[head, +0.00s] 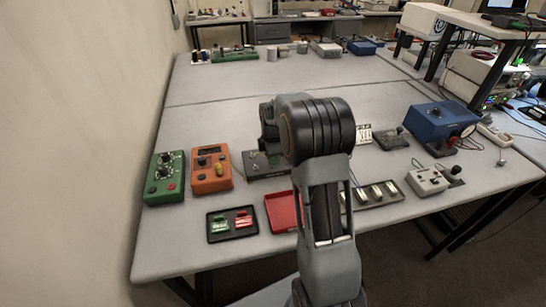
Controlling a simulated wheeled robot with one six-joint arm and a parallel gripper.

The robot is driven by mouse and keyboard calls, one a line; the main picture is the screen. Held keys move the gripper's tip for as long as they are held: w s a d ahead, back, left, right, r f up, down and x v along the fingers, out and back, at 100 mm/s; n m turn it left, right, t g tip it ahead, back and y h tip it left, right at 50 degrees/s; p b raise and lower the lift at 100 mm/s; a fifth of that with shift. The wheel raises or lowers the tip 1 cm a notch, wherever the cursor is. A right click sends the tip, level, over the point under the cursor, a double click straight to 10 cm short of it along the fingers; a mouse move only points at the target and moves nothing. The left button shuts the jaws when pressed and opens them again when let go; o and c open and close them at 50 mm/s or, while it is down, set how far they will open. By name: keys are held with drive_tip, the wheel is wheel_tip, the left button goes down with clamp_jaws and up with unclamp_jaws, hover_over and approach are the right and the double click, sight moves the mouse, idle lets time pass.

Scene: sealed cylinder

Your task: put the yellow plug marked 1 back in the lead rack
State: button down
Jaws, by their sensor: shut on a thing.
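My arm rises through the middle of the head view and hides the table behind it. My gripper cannot be seen; it is hidden behind the arm. No yellow plug marked 1 can be made out. A small yellow part shows on the front of the orange box (211,170), but I cannot tell what it is. I cannot clearly identify the lead rack. A grey strip with several pale parts (377,194), partly hidden by my arm, lies just right of it.
A green box (165,178) stands at the left. A black tray (232,236) with green and red pieces and a red tray (281,211) lie near the front edge. A blue box (441,119) and a grey switch box (428,181) stand right. The table's back half is mostly clear.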

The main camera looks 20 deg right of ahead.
drive_tip(key=shift+f+b, duration=0.3)
drive_tip(key=shift+f, duration=0.15)
idle(0.3)
drive_tip(key=c, duration=0.9)
unclamp_jaws()
drive_tip(key=shift+o, duration=0.2)
wheel_tip(320, 180, up, 14)
drive_tip(key=shift+b, duration=0.35)
drive_tip(key=shift+f, duration=0.1)
